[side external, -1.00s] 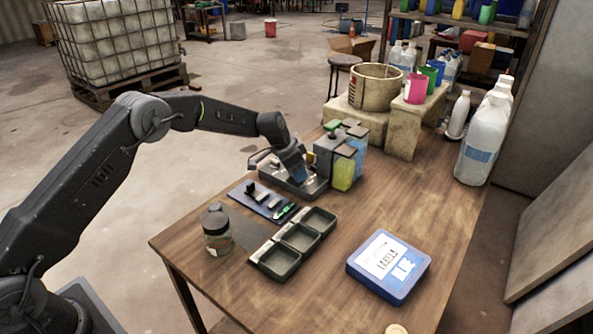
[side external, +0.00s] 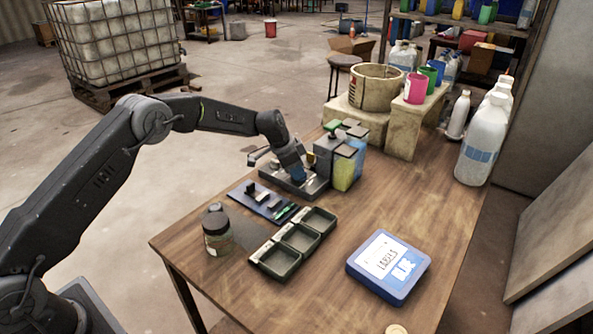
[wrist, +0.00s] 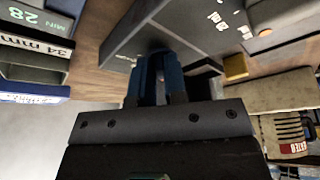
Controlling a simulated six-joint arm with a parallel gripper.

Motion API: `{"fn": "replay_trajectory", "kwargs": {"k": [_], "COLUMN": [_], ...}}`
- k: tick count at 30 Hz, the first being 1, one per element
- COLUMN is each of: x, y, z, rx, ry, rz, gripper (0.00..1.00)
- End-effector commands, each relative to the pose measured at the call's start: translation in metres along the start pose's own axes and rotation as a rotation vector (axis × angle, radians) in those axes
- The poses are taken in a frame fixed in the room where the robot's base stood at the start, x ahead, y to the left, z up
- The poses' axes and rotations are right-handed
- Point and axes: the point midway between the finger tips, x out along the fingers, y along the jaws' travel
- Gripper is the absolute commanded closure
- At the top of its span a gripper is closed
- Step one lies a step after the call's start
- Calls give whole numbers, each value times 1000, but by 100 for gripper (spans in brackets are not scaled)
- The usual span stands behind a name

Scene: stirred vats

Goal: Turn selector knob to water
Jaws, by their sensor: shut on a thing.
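The grey dispenser unit (side external: 308,188) stands near the far left edge of the table, with a yellow-green container (side external: 344,173) and a bluish one beside it. In the wrist view its grey panel (wrist: 215,27) carries white lettering too small to read. My gripper (side external: 299,176) points down onto the unit's front. Its blue fingers (wrist: 158,68) are close together in the wrist view, shut on the selector knob at the panel. The knob is mostly hidden by the fingers, so its setting cannot be read.
A blue mat with small tools (side external: 268,207), a three-compartment dark tray (side external: 251,257) and a lidded jar (side external: 217,236) stand nearby. A blue labels box (side external: 423,266) lies front right. A beige bucket (side external: 391,95) and white jugs (side external: 482,140) stand behind. The middle right of the table is clear.

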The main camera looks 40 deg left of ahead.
Motion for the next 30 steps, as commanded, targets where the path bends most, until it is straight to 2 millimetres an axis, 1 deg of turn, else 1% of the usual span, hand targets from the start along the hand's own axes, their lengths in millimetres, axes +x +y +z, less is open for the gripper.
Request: {"fn": "replay_trajectory", "kwargs": {"k": [18,30], "x": [2,2], "y": [-8,-10], "z": [-1,-2], "rx": [506,655], "ry": [-1,-2], "rz": [208,271], "gripper": [100,100]}}
